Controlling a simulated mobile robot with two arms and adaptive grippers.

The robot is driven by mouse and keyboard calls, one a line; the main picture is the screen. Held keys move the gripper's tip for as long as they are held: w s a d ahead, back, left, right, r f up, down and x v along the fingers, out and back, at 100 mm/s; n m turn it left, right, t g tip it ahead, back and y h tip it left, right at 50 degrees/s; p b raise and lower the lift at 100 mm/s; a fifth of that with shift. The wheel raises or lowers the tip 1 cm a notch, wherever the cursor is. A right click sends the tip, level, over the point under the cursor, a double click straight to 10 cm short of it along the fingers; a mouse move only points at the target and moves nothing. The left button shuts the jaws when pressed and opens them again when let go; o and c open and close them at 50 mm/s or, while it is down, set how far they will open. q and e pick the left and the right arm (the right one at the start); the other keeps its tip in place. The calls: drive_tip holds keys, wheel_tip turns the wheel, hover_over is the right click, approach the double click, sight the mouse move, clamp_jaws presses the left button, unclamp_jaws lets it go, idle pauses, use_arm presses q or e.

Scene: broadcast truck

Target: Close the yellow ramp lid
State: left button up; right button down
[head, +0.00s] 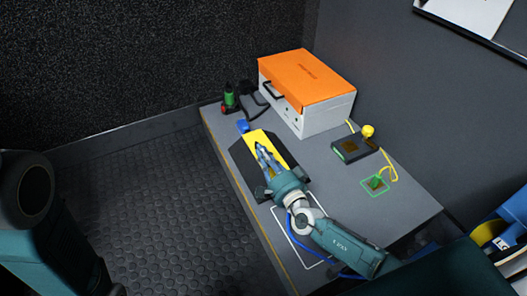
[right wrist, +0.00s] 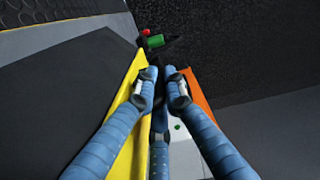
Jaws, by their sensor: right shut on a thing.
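The yellow lid (head: 258,136) belongs to a black ramp (head: 241,166) on the grey table; my gripper hides part of it. In the right wrist view, the yellow lid (right wrist: 123,112) shows as a narrow strip alongside the fingers, with a broad dark surface to its left. My right gripper (head: 261,149) is over the ramp, its fingers shut on the lid. In the right wrist view the gripper (right wrist: 160,76) has its fingertips close together; the exact contact is hidden. I cannot tell the lid's angle exactly. My left gripper is out of view.
Behind stands a white case with an orange top (head: 306,76). A green and black item (head: 230,99) and a blue piece (head: 243,126) are near the table's far left. A dark box (head: 352,148) with yellow cable and a green-outlined square (head: 375,185) are on the right.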

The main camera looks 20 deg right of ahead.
drive_tip(key=shift+s+d+f, duration=0.1)
drive_tip(key=shift+d+f, duration=0.1)
drive_tip(key=shift+d, duration=0.05)
drive_tip(key=c, duration=1.9)
unclamp_jaws()
drive_tip(key=shift+d, duration=0.1)
drive_tip(key=shift+o, duration=0.2)
drive_tip(key=shift+r, duration=0.1)
drive_tip(key=shift+s+d, duration=0.25)
drive_tip(key=shift+s, duration=1.65)
drive_tip(key=shift+s+d, duration=0.2)
drive_tip(key=shift+s, duration=1.65)
